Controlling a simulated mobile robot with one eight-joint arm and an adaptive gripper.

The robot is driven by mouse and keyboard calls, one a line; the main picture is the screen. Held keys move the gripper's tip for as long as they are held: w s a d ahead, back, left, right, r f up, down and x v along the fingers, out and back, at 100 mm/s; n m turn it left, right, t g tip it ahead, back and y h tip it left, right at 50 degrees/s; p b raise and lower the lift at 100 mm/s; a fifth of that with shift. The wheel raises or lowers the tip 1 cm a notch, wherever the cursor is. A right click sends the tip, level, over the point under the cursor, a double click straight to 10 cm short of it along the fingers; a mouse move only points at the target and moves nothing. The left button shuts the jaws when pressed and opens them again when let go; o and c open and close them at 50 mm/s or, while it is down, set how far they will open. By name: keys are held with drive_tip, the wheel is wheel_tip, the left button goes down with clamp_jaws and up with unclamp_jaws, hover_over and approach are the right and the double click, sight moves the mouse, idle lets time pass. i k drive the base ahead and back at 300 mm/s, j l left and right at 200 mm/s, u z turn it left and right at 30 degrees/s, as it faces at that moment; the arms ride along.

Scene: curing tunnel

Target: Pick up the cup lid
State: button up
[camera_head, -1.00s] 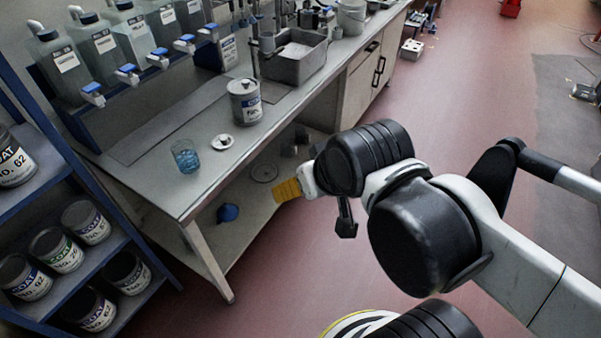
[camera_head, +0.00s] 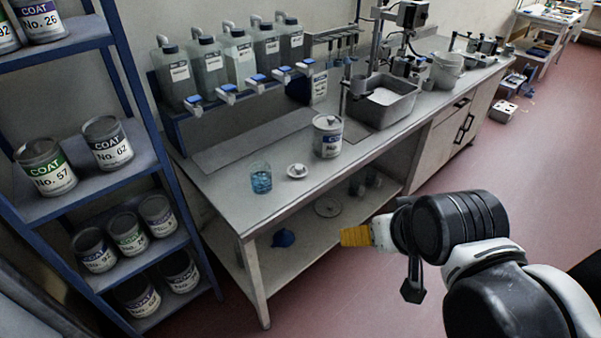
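The cup lid (camera_head: 297,171) is a small white disc with a raised grey knob. It lies flat on the grey workbench (camera_head: 235,190), near its front edge. A blue-tinted clear cup (camera_head: 261,179) stands just left of it, apart from it. A grey lidded can (camera_head: 328,136) stands behind it to the right. My gripper (camera_head: 412,290) shows as a small dark shape under the wrist, in front of the bench and well to the right of and below the lid in the picture. Its fingers are too small and side-on to tell whether they are open.
A blue rack (camera_head: 150,115) of paint cans stands left of the bench. Bottles with blue-handled taps (camera_head: 238,60) line the bench's back. A grey sink tray (camera_head: 385,100) sits farther right. A lower shelf (camera_head: 300,255) holds a blue funnel. Red floor is open at right.

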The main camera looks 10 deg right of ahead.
sight(294, 170)
drive_tip(key=i+z, duration=0.25)
drive_tip(key=i, duration=0.3)
drive_tip(key=i+z, duration=0.25)
drive_tip(key=i, duration=0.35)
